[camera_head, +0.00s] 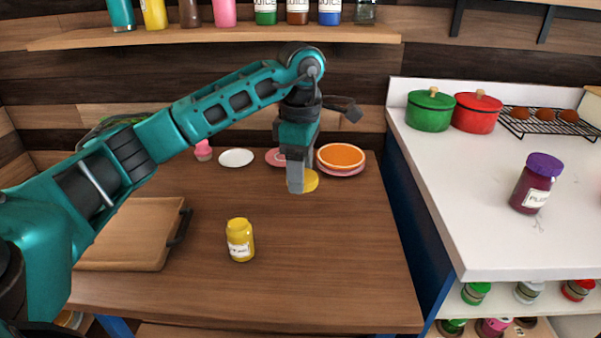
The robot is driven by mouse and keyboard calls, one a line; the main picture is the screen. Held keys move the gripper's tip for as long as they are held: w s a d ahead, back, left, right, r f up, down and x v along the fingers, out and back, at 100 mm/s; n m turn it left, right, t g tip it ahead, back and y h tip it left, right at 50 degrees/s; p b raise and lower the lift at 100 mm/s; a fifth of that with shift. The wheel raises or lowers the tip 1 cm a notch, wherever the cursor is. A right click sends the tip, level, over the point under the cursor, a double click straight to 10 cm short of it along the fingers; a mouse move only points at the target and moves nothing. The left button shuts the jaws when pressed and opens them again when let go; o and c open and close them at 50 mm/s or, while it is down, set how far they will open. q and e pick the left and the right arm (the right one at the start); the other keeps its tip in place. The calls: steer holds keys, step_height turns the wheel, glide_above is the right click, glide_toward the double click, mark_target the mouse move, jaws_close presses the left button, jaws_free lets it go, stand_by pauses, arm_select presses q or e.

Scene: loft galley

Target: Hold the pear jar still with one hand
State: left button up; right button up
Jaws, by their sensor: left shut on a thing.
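The pear jar (240,241), a small yellow jar with a white label, stands upright on the brown wooden table, left of centre. Its label is too small to read with certainty. My left gripper (299,182) points down farther back on the table, behind and to the right of the jar and apart from it. It is shut on a round flat yellow thing (312,181) that looks like a lid; the fingers hide part of it. My right gripper is not in view.
A wooden tray (125,262) with dark handles lies at left. Plates (236,158) and an orange dish (341,156) stand at the back. A purple jar (537,183) and two pots (430,110) stand on the white counter. The table's front right is clear.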

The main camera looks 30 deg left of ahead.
arm_select(q)
steer(key=shift+s+d+f+m, duration=0.15)
steer(key=shift+d+m, duration=0.2)
steer(key=shift+m, duration=0.25)
steer(key=s+d+f+m, duration=0.2)
steer(key=d+m, duration=0.3)
steer(key=m, duration=0.5)
steer(key=s+d+f+m, duration=0.3)
steer(key=s+d+m, duration=0.1)
steer(key=m, duration=0.6)
steer(key=shift+s+d+f+m, duration=0.2)
steer(key=shift+s+d+m, duration=0.15)
steer(key=shift+d, duration=0.55)
steer(key=shift+a, duration=0.1)
